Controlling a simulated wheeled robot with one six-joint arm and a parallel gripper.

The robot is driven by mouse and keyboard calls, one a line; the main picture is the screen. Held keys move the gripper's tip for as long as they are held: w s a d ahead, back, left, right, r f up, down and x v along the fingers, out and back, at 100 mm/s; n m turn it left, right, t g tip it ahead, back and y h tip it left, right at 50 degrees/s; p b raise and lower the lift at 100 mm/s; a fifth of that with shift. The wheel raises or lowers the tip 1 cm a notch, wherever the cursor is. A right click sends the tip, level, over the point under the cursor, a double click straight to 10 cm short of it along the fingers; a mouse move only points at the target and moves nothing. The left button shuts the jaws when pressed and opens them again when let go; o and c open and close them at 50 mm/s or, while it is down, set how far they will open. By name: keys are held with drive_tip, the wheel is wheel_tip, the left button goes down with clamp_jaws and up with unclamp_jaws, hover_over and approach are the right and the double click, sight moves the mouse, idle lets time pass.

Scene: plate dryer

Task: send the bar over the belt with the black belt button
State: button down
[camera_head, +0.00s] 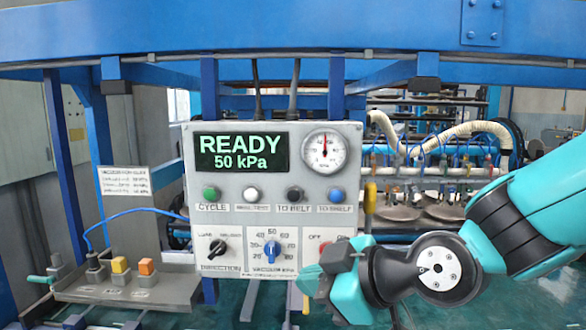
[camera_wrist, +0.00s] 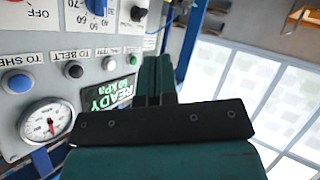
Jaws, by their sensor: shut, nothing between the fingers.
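The black belt button (camera_head: 295,193), labelled TO BELT, is on the grey control panel (camera_head: 190,160), between a white button and a blue TO SHELF button. In the wrist view, the black button (camera_wrist: 74,70) shows left of my gripper (camera_wrist: 156,62), which is shut and empty. In the head view my gripper (camera_head: 306,281) is at the panel's lower right, below the button and apart from it. The display (camera_head: 240,152) reads READY, 50 kPa. A bar-like row with hoses and several cups (camera_head: 430,180) is behind at right, above round plates; I cannot tell whether it is the bar.
The green CYCLE button (camera_head: 210,193), white button (camera_head: 250,194) and blue button (camera_head: 337,194) flank the black one. Below are a black direction knob (camera_head: 217,247) and blue vacuum knob (camera_head: 271,250). A blue beam crosses above.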

sight(294, 201)
drive_tip(key=w+a+r+n+t+y+p, duration=0.2)
drive_tip(key=w+a+r+n+t+p, duration=0.1)
drive_tip(key=w+r+t, duration=0.1)
wheel_tip(294, 201, up, 3)
drive_tip(key=shift+w+f+t, duration=0.2)
drive_tip(key=shift+w+t, duration=0.2)
drive_tip(key=shift+w, duration=0.4)
drive_tip(key=shift+w+d+p, duration=0.2)
drive_tip(key=shift+w+p, duration=0.2)
drive_tip(key=shift+w, duration=4.05)
drive_tip(key=shift+w, duration=0.1)
